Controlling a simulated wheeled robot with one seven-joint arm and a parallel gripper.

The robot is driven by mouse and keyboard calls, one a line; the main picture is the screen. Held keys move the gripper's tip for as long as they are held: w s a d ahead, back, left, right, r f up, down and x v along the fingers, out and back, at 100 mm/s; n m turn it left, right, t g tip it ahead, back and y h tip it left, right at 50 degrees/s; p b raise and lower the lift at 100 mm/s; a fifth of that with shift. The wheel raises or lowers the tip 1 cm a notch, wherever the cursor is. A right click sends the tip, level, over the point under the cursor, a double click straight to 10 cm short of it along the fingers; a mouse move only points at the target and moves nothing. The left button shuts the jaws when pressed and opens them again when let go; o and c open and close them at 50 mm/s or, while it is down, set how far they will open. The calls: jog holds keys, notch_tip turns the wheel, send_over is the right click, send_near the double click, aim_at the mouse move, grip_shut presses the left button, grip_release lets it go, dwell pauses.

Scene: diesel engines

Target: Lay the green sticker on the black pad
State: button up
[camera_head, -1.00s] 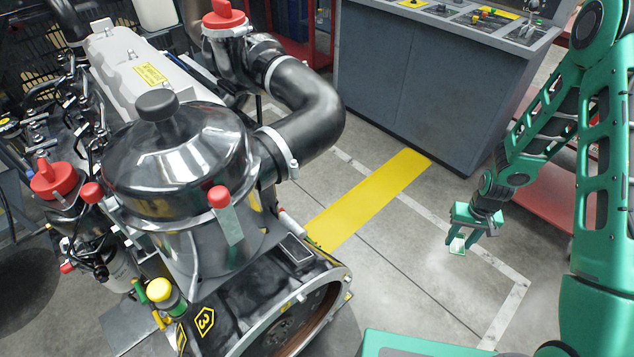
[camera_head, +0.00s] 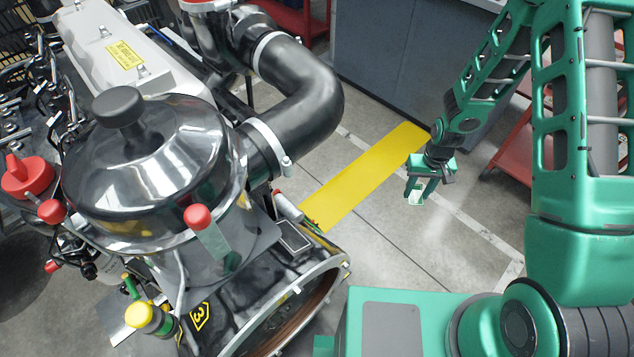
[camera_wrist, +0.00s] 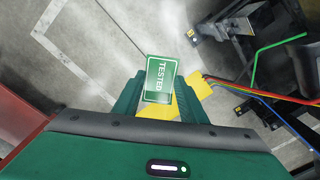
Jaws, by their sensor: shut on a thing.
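The green sticker (camera_wrist: 160,80) reads "TESTED" in white and has a white border. It sits between the fingertips of my gripper (camera_wrist: 158,98), which is shut on it. In the head view my gripper (camera_head: 418,190) points down over the floor, right of the engine, and the sticker (camera_head: 416,200) shows small and pale at its tips. The black pad (camera_head: 294,239) appears to be the small dark rectangle with a light rim on top of the engine's flywheel housing. My gripper is well apart from it, to its right in the picture.
The engine's black bent pipe (camera_head: 305,95) and domed canister (camera_head: 145,160) rise beside and behind the pad. Coloured cables (camera_wrist: 255,90) show at the right of the wrist view. A grey cabinet (camera_head: 385,60) and red cart (camera_head: 518,150) stand behind. Open floor lies right of the engine.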

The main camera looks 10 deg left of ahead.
jog(key=s+a+r+n+y, duration=0.1)
jog(key=a+r, duration=0.2)
jog(key=a, duration=0.3)
jog(key=s+a+r+n, duration=0.1)
jog(key=a+r, duration=0.2)
jog(key=a, duration=0.2)
notch_tip(320, 180, up, 20)
jog(key=n+g+y, duration=0.2)
jog(key=n+g, duration=0.3)
jog(key=n, duration=0.3)
send_over(289, 236)
jog(key=w+d, duration=0.4)
jog(key=w, duration=0.1)
jog(key=shift+w+x, duration=0.15)
jog(key=shift+x, duration=2.3)
jog(key=shift+w+x, duration=0.1)
jog(key=shift+x, duration=2.3)
jog(key=shift+s+f, duration=0.1)
jog(key=shift+f, duration=0.05)
jog(key=o, duration=1.1)
jog(key=shift+a, duration=0.1)
